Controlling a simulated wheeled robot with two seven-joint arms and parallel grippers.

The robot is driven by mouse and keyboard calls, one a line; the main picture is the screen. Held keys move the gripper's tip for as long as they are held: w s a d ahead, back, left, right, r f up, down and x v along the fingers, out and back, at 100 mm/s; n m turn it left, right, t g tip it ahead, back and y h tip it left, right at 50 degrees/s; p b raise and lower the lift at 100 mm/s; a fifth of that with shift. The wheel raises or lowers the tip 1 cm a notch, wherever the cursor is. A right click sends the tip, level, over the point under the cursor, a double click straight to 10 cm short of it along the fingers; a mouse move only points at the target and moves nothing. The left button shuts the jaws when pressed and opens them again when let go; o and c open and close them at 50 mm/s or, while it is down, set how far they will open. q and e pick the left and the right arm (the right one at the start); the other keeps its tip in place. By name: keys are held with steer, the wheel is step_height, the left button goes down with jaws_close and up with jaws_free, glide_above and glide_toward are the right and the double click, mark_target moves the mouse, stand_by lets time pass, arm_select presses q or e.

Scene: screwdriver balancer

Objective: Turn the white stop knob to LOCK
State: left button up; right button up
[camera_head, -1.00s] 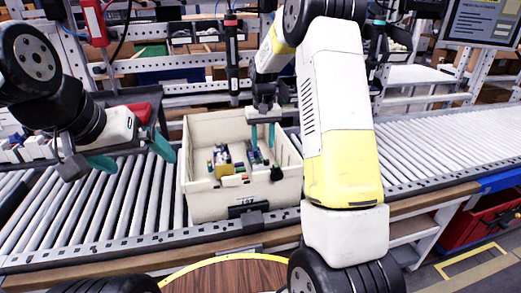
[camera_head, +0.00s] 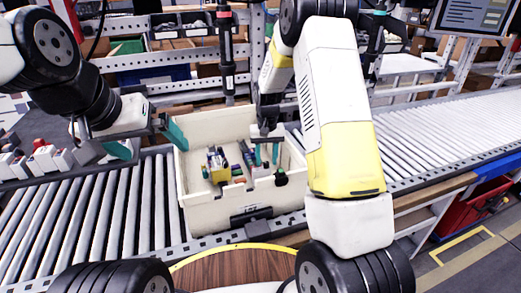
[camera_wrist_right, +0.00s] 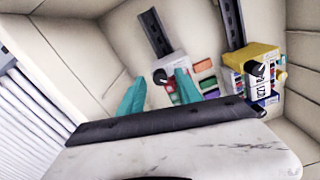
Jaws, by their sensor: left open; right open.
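A white-grey device (camera_wrist_right: 172,66) with a black pointer knob (camera_wrist_right: 160,77) lies in the cream tote (camera_head: 190,185). I cannot make out a white knob or any LOCK lettering. My right gripper (camera_head: 266,154) reaches down into the tote, open; in the wrist view its teal fingertips (camera_wrist_right: 160,92) stand on either side of the black knob as seen from above. I cannot tell whether they touch it. My left gripper (camera_head: 145,142) is open and empty, above the conveyor at the tote's left wall.
A yellow device (camera_wrist_right: 253,55) with its own black knob stands beside the white one; it also shows in the head view (camera_head: 219,174). A dark round part (camera_head: 281,178) sits at the tote's front wall. White and red parts (camera_head: 45,155) lie at far left. The right rollers (camera_head: 440,135) are clear.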

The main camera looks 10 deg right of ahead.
steer(key=shift+f, duration=0.45)
jaws_close()
